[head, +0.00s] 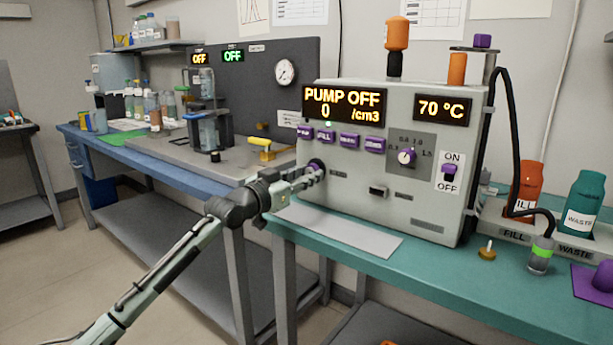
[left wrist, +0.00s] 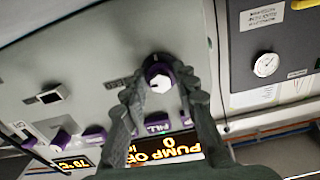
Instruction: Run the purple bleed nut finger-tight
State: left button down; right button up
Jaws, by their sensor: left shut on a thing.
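The purple bleed nut (head: 316,164) is at the lower left of the grey machine's front panel. In the left wrist view the nut (left wrist: 159,75) shows a purple ring around a pale faceted centre, against a dark round surround. My left gripper (head: 319,174) reaches the panel from the front left and is shut on the nut. In the left wrist view its two dark fingers (left wrist: 158,90) lie on either side of the nut. The fingers partly cover the nut in the head view. My right gripper is in neither view.
The grey machine (head: 440,190) reads "PUMP OFF", 0 /cm3 and 70 °C. Purple buttons (head: 349,141), a dial (head: 407,157) and an ON/OFF switch (head: 449,173) are on its front. A pale plate (head: 345,232) lies before it. Orange and teal bottles (head: 584,203) stand right.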

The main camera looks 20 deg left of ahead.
pick_arm(q)
jog(key=shift+m, duration=1)
jog(key=shift+a+m+p, duration=0.1)
jog(key=shift+m+p, duration=0.3)
jog(key=shift+m, duration=0.5)
jog(key=m+p, duration=0.3)
jog(key=m, duration=0.2)
jog(key=m+p, duration=0.1)
jog(key=m, duration=0.4)
jog(key=shift+m, duration=1.5)
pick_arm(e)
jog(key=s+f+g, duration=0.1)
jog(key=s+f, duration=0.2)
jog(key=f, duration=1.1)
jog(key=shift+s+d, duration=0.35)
pick_arm(q)
jog(key=shift+f, duration=0.1)
